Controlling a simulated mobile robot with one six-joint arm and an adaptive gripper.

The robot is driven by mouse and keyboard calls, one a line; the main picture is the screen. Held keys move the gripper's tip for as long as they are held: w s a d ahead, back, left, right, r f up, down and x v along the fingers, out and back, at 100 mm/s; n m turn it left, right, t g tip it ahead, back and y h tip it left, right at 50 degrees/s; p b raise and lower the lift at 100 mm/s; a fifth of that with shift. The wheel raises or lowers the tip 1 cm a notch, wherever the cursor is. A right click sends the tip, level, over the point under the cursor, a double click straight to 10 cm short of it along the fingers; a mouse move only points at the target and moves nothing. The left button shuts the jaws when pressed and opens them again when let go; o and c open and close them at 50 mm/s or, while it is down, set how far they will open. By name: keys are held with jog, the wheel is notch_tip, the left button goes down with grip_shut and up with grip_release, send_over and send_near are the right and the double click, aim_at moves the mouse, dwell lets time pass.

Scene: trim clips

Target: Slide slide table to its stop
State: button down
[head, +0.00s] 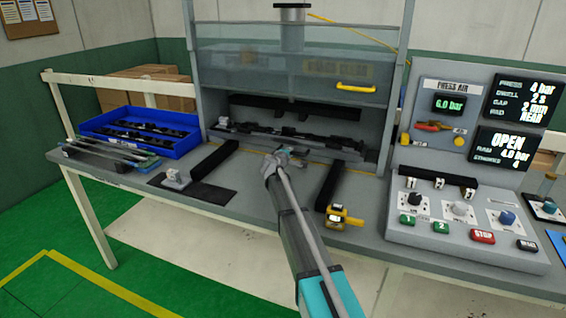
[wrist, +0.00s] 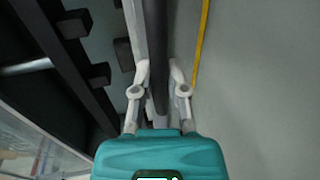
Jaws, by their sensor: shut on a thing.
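The slide table (head: 243,139) is a grey plate carrying dark fixtures and a long dark trim, inside the press behind the raised clear guard. My gripper (head: 278,157) is at the front edge of it. In the wrist view my gripper (wrist: 159,92) has its two pale fingers on either side of a dark bar (wrist: 157,50), shut on it. The bar looks like the slide table's front handle, though its ends are hidden. Dark fixture blocks (wrist: 74,24) of the table show at the left of the wrist view.
Black rails (head: 203,163) (head: 331,186) run forward on both sides of my arm. A yellow gauge (head: 343,218) stands by the right rail. A blue tray (head: 100,126) of dark parts is at left; the control panel (head: 470,243) is at right. The bench between the rails is clear.

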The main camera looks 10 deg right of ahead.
jog(key=shift+r+x, duration=0.2)
jog(key=shift+x, duration=0.65)
jog(key=shift+r+x, duration=0.15)
jog(key=shift+x, duration=0.75)
jog(key=shift+w, duration=0.15)
jog(key=c, duration=0.6)
grip_release()
jog(key=shift+c, duration=0.2)
